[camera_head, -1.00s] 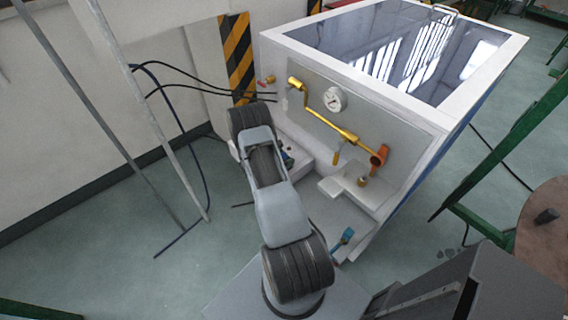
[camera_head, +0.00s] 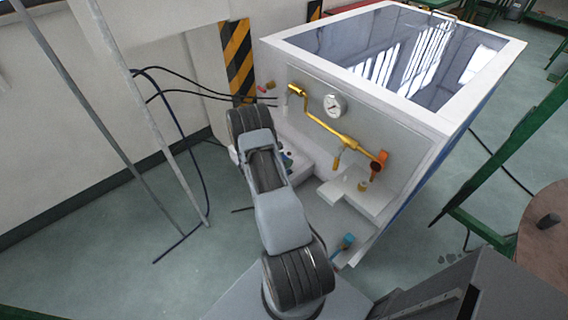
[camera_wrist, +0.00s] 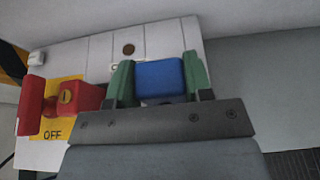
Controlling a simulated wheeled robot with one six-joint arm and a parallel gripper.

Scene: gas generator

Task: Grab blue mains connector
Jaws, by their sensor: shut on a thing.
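The blue mains connector (camera_wrist: 160,79) shows as a blue block in the middle of the wrist view. My gripper (camera_wrist: 161,82) has one green finger on each side of it and is shut on it. The connector sits in front of a pale panel; the wrist view does not show whether it is still seated there. In the head view my arm hides most of the gripper and the connector, and only small green and blue bits show beside the wrist.
A red switch (camera_wrist: 70,98) on a yellow OFF plate (camera_wrist: 47,136) stands close left of my gripper. The generator cabinet (camera_head: 436,117) carries a gauge (camera_head: 334,104) and a brass pipe (camera_head: 325,124). A small teal-blue object (camera_head: 347,241) lies low at its front. Thin poles and cables stand left.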

